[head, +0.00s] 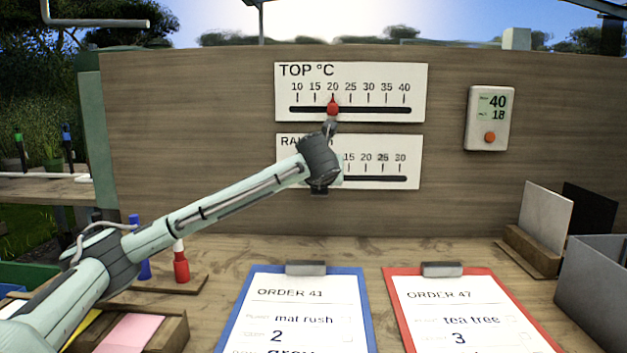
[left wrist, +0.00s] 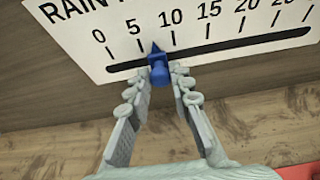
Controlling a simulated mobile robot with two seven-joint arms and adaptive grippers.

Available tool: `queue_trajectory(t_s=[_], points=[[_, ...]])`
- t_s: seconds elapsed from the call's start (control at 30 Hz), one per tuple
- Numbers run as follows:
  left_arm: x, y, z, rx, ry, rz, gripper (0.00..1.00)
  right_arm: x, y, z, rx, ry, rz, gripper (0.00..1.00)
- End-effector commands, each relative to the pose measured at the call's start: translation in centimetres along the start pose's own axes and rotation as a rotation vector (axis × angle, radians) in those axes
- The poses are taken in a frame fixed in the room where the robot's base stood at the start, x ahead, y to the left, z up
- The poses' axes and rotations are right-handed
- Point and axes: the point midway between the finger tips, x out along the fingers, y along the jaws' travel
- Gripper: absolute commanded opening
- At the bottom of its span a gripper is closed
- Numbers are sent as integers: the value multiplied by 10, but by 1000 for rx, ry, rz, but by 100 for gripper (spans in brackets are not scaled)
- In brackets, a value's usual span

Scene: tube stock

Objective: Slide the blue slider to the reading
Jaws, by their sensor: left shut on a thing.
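The blue slider (left wrist: 159,68) sits in the dark slot of the rain scale, and its tip points between 5 and 10 in the left wrist view. My left gripper (left wrist: 163,71) is shut on the slider, with one finger on each side. In the head view my left wrist hides the slider and the low end of the rain board (head: 413,167). My right gripper is not in view.
Above is the top °C board (head: 420,99) with a red slider (head: 333,107) at 20, close to my left wrist in the picture. Two clipboards (head: 363,285) (head: 390,285), a red-based tube (head: 181,266) and a grey bin (head: 594,290) are on the bench.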

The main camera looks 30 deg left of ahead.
Motion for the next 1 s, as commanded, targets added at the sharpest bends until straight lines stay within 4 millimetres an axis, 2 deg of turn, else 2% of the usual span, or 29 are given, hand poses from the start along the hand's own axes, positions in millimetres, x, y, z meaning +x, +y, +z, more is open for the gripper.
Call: queue_trajectory(t_s=[0.03, 0.13, 0.43, 0.47, 0.6, 0.87, 1.0], points=[[-1, -12, 0, -2, 0, -6, 0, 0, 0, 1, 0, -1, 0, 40], [-1, -22, 1, -2, -2, -3, 0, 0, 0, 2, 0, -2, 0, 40], [-1, -23, 1, -1, -2, -1, 0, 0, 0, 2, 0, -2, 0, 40], [-1, -23, 1, -1, -2, -1, 23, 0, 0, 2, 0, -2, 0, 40], [-1, -23, 1, -1, -2, -1, 41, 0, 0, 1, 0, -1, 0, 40], [-1, -23, 1, -1, -1, -1, 41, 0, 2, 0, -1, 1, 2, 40], [-9, -23, 1, 0, -3, -3, 41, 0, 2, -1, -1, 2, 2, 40]])
